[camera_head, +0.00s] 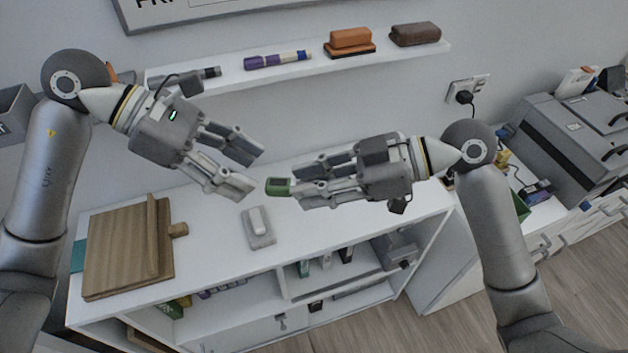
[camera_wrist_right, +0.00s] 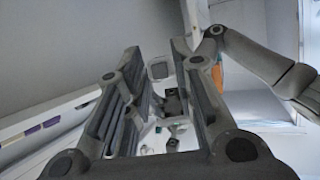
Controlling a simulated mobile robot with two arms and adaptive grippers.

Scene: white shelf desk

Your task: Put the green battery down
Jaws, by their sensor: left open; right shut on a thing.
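The green battery (camera_head: 278,186) is at the tips of my right gripper (camera_head: 298,182), which is shut on it. Its green end sticks out to the left, above the white desk top (camera_head: 335,225); the rest is hidden by the fingers. My left gripper (camera_head: 250,168) is open and empty, just left of the battery, its fingers pointing right and down. In the right wrist view the fingers of my right gripper (camera_wrist_right: 165,100) fill the middle, and I cannot clearly make out the battery between them.
A grey pad with a white block (camera_head: 258,226) lies on the desk below the grippers. A wooden stand (camera_head: 125,248) is at the left. A wall shelf (camera_head: 225,80) holds markers and erasers. A grey printer (camera_head: 570,140) stands at the right. The desk's right part is clear.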

